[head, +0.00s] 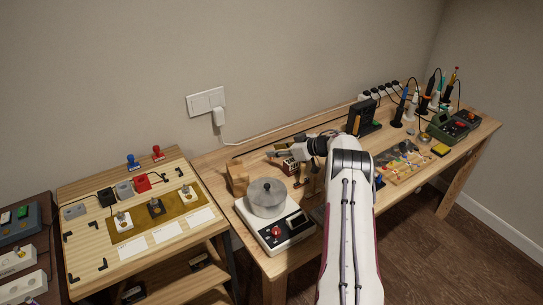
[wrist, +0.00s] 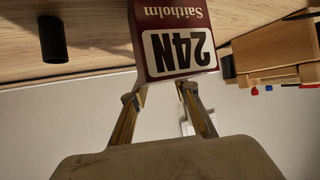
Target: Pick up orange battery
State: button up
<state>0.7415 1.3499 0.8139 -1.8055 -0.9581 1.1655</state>
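I cannot make out an orange battery in either view. My gripper (head: 272,154) reaches low over the back of the long workbench, pointing left. In the wrist view, my gripper's two slim fingers (wrist: 162,92) stand apart. A dark red box (wrist: 170,14) with "Saitholm" and "24N" printed upside down lies at the fingertips. It covers part of the view there, and whether the fingers touch it I cannot tell. The box also shows below the gripper in the head view (head: 287,166).
The long bench holds a round metal pot on a white device (head: 276,228), a wooden block (head: 237,177), a parts tray (head: 404,165) and soldering tools at the right. A dark cylinder (wrist: 53,40) shows in the wrist view. A smaller table (head: 88,193) stands left.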

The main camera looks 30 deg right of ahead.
jog(key=shift+w, duration=0.1)
dwell(0.5)
grip_shut()
notch_tip(320, 180, up, 10)
dwell(0.9)
dwell(1.0)
